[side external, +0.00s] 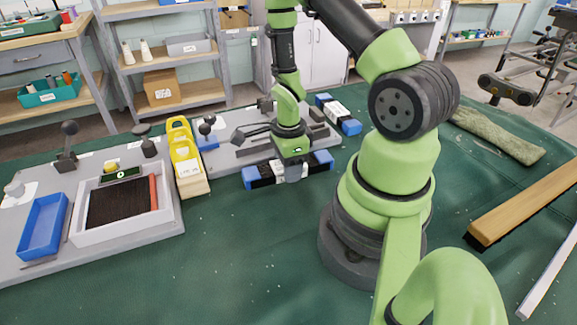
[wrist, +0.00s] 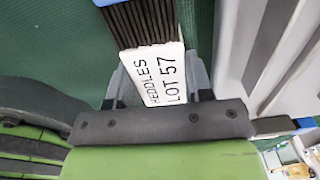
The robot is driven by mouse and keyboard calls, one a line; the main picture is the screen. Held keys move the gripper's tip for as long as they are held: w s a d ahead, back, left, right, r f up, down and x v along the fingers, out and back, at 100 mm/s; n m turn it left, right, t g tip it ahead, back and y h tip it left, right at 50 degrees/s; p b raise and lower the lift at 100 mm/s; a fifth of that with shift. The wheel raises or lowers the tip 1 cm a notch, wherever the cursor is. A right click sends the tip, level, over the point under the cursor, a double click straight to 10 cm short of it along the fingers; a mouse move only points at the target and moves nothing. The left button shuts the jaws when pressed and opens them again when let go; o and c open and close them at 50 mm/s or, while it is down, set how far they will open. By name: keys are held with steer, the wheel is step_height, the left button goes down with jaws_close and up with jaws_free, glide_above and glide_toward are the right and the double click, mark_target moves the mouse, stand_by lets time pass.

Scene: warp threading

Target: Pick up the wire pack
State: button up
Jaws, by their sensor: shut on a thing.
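The wire pack (side external: 262,174) has blue ends and a dark, ribbed middle with a white band. It sits at or just above the green cloth, in front of a grey fixture; I cannot tell whether it touches the cloth. My gripper (side external: 292,172) points down over its middle and is shut on it. In the wrist view, the pack's white label (wrist: 165,75) reads "HEDDLES LOT 57", with dark wires (wrist: 150,20) beyond it. The grey fingers of my gripper (wrist: 158,88) stand on either side of the label.
A second blue-ended pack (side external: 350,126) lies behind, right of the grey fixture (side external: 235,122). Further left are a dark-filled tray (side external: 163,216) and a blue bin (side external: 42,228). The front cloth (side external: 240,265) is clear.

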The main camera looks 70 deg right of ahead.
step_height(320, 180, up, 9)
steer(key=shift+f, duration=0.1)
steer(key=shift+w+d+r, duration=0.15)
steer(key=shift+r, duration=0.2)
steer(key=w+d, duration=0.8)
steer(key=d, duration=0.5)
steer(key=shift+n, duration=0.4)
steer(key=shift+w+f, duration=0.2)
steer(key=shift+f, duration=2.55)
steer(key=shift+d+f, duration=0.1)
steer(key=shift+f, duration=0.45)
steer(key=shift+f, duration=0.4)
